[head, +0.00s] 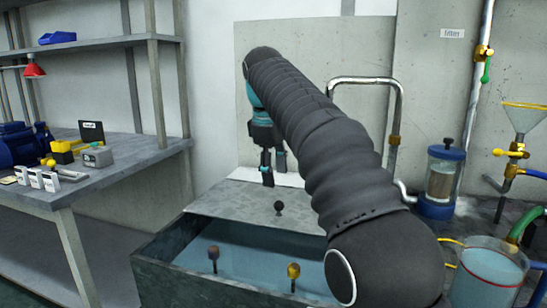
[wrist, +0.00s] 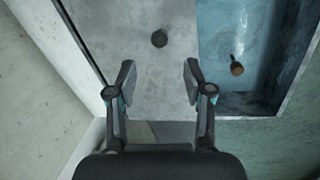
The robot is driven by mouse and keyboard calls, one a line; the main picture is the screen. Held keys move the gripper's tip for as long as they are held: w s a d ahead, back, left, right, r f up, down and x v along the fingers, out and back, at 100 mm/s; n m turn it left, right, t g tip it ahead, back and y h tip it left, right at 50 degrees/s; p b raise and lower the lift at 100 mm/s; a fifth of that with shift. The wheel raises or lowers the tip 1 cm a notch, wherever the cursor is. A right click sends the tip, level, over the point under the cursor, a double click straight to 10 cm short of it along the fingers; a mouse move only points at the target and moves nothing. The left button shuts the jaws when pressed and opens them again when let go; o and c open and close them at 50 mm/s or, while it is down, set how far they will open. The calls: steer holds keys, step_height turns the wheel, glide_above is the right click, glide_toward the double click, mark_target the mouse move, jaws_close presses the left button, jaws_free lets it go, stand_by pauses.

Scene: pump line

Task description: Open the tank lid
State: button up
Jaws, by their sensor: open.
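The tank (head: 160,262) stands in front of me with its front part uncovered, showing blue water. The grey tank lid (head: 225,200) lies over the rear part, with a round dark knob (head: 278,207) on top. In the wrist view the lid (wrist: 165,15) fills the middle, and its knob (wrist: 159,39) lies just beyond the fingertips, centred between them. My gripper (head: 268,178) is above the lid, behind the knob in the head view. It is open and empty (wrist: 158,80), apart from the knob. My arm hides part of the tank's right side.
Two short probes (head: 213,258) (head: 293,276) stand up in the tank's water. A workbench (head: 110,172) is at the left. A wall rises behind the tank.

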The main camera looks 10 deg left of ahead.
steer(key=shift+s+a+r, duration=0.1)
steer(key=shift+s+r, duration=0.1)
steer(key=shift+r, duration=0.7)
steer(key=shift+s+a+r, duration=0.1)
steer(key=shift+s+r, duration=0.05)
steer(key=shift+r, duration=0.75)
steer(key=shift+d, duration=0.1)
